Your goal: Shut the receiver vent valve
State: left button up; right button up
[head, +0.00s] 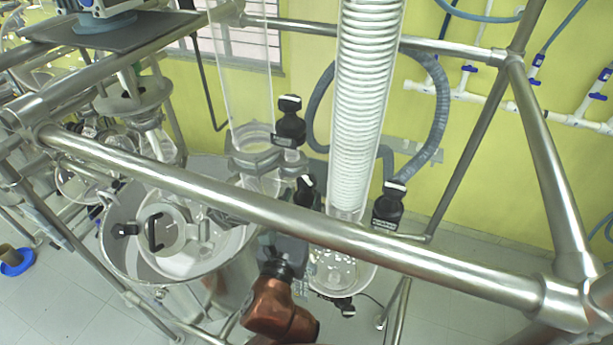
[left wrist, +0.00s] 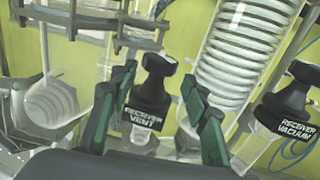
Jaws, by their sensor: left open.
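The receiver vent valve shows in the left wrist view as a black handle over a block labelled "RECEIVER VENT" (left wrist: 146,102). Its black top shows in the head view (head: 306,189), just above the front rail. My left gripper (left wrist: 158,76) is open, with one green finger on each side of the valve's handle. I cannot tell whether either finger touches it. In the head view my left gripper (head: 288,246) is below the rail, and its fingertips are mostly hidden. My right gripper is not in view.
A similar valve labelled "RECEIVER VACUUM" (left wrist: 292,108) stands to the right, also in the head view (head: 388,206). Another black valve (head: 290,122) is behind. The steel front rail (head: 200,188) crosses over my arm. The glass coil condenser (head: 362,100) stands close by.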

aim_at(304, 191)
pick_arm(q)
jog(key=p+x, duration=0.1)
jog(key=x, duration=0.3)
jog(key=shift+x, duration=0.95)
jog(key=shift+w, duration=0.15)
jog(key=c, duration=0.9)
jog(key=shift+a+m+h, duration=0.1)
jog(key=shift+m+h, duration=0.3)
jog(key=shift+h, duration=0.2)
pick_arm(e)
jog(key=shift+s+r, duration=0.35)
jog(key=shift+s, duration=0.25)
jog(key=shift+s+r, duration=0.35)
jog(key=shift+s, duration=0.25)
